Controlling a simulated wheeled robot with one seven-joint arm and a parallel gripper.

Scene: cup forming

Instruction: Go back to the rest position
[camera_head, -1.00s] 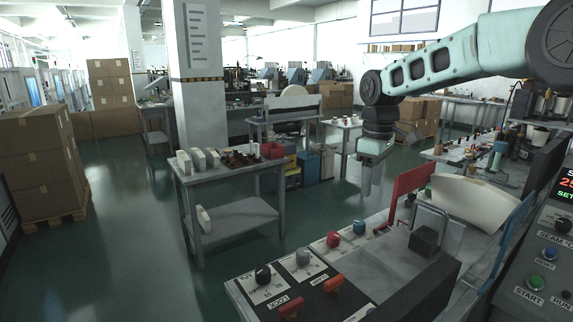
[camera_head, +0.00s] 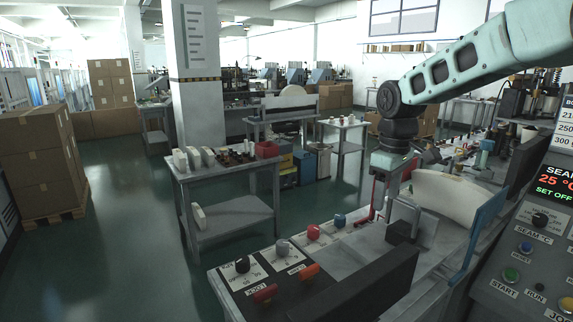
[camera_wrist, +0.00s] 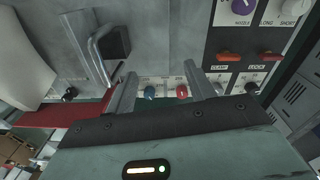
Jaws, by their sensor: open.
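My gripper (camera_head: 380,205) points down above the grey machine bench, in front of the cream curved sheet (camera_head: 452,195) and close to the red bracket (camera_head: 377,192) in the head view. Its two fingers (camera_wrist: 160,88) stand apart in the wrist view, with nothing between them. Below them in that view are a blue knob (camera_wrist: 150,92) and a red knob (camera_wrist: 182,91) on the bench panel. The dark block with a metal handle (camera_wrist: 108,45) lies to their left. Whether the fingers touch anything beneath is not clear.
The control panel (camera_head: 530,240) with its lit display stands close at the right. Knobs and red levers (camera_head: 265,293) line the bench front. Stacked boxes (camera_head: 40,160) are at the far left, with open green floor between.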

